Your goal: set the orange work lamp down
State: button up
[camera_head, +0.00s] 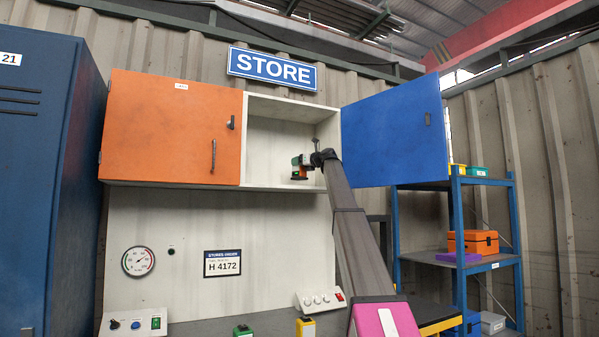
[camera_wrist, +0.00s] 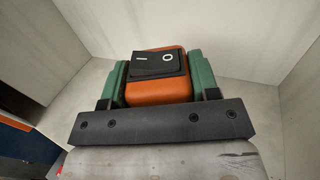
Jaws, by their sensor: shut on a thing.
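The orange work lamp (camera_wrist: 158,92) shows in the wrist view as an orange body with a black rocker switch on its top. My gripper (camera_wrist: 155,82) is shut on it, with a green finger on each side. In the head view my gripper (camera_head: 301,161) is inside the open right half of the wall cabinet (camera_head: 324,113), and the lamp shows only as a small orange and dark shape there. I cannot tell whether the lamp touches the cabinet floor. Its underside is hidden in the wrist view.
The orange door (camera_head: 170,130) on the left is closed. The blue door (camera_head: 395,135) on the right stands open beside my arm. The cabinet's pale walls surround the gripper. A blue rack (camera_head: 458,230) with boxes stands at right. Below are a control box (camera_head: 320,300) and bench.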

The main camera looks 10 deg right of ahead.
aim_at(300, 170)
jog(key=shift+f, duration=1.75)
jog(key=shift+f, duration=0.1)
jog(key=o, duration=1.1)
jog(key=v, duration=1.2)
